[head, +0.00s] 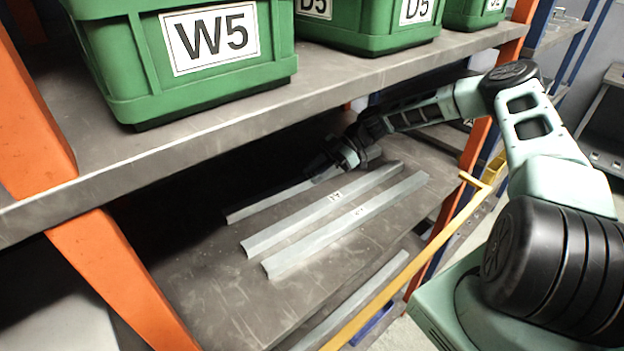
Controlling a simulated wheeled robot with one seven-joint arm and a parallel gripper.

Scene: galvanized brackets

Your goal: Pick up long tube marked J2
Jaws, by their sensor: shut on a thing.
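Three long galvanized angle-shaped tubes lie side by side along the middle shelf in the head view. My gripper (328,168) reaches in from the right and is shut on the rearmost tube (268,204), near its far end. My gripper hides part of that tube, and no marking shows on it. I cannot tell whether it touches the shelf. The middle tube (300,220) and the front tube (325,237) each carry a small white label, too small to read surely. Both lie apart from my gripper. I cannot read J2 on any of them.
The shelf (200,290) is bare in front of the tubes. Close above is an upper shelf (330,85) with green bins (190,90), one marked W5. Orange posts (120,280) and a yellow rail (400,285) bound the opening. Another metal length (350,300) lies lower down.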

